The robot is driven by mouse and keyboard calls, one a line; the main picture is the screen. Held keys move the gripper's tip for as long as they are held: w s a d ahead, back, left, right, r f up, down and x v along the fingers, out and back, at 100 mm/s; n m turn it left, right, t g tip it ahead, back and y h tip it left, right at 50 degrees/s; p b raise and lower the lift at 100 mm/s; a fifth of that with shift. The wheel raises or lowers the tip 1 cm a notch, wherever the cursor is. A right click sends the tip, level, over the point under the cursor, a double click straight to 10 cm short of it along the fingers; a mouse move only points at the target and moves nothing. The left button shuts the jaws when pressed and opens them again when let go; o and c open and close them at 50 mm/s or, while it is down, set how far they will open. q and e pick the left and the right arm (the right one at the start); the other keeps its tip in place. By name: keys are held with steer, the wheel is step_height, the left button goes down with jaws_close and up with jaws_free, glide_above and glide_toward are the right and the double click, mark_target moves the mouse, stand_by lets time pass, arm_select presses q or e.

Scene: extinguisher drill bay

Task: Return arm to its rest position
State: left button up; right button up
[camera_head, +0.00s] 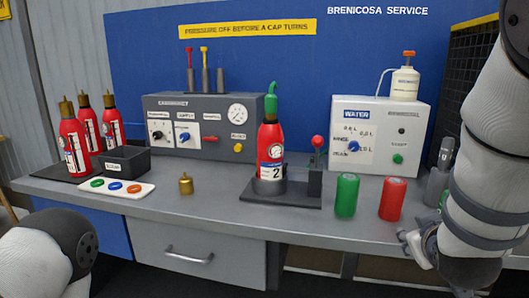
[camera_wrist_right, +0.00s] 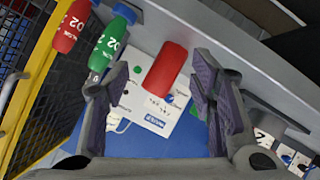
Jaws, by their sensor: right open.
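My right arm comes in from the right in the head view, and its gripper (camera_head: 418,248) is at the bench's front edge, right of the red canister (camera_head: 392,198). In the right wrist view the jaws (camera_wrist_right: 162,78) are spread with nothing between the pads. The red canister (camera_wrist_right: 166,68) shows beyond the fingers, apart from them. Of my left arm, only a white link shows at the lower left of the head view; its gripper is out of view.
A green canister (camera_head: 347,195) stands left of the red one. A red extinguisher (camera_head: 270,152) stands upright in a dark stand. The white water unit (camera_head: 378,135) is behind. Green (camera_wrist_right: 108,45) and red (camera_wrist_right: 73,26) bottles are near the yellow-framed mesh (camera_wrist_right: 28,60). The drawer (camera_head: 200,245) is shut.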

steer(key=s+a+f+g+y, duration=0.1)
steer(key=s+a+f+g, duration=0.3)
steer(key=f, duration=0.6)
steer(key=s+d+f+g+y, duration=0.1)
steer(key=s+f, duration=0.5)
steer(key=f, duration=0.4)
arm_select(q)
steer(key=shift+w+f, duration=0.1)
steer(key=shift+w, duration=0.85)
arm_select(e)
steer(key=s+a+f+g+y, duration=0.1)
steer(key=s+a+f+g, duration=0.1)
steer(key=s, duration=0.6)
steer(key=s+a+f+m+g+y, duration=0.1)
steer(key=s+a+f+g, duration=0.1)
steer(key=s+f, duration=0.3)
steer(key=s+a+f+m+g+y, duration=0.1)
steer(key=s+a+f+g, duration=0.1)
steer(key=s, duration=1.1)
steer(key=shift+f+g, duration=0.8)
steer(key=shift+f, duration=0.05)
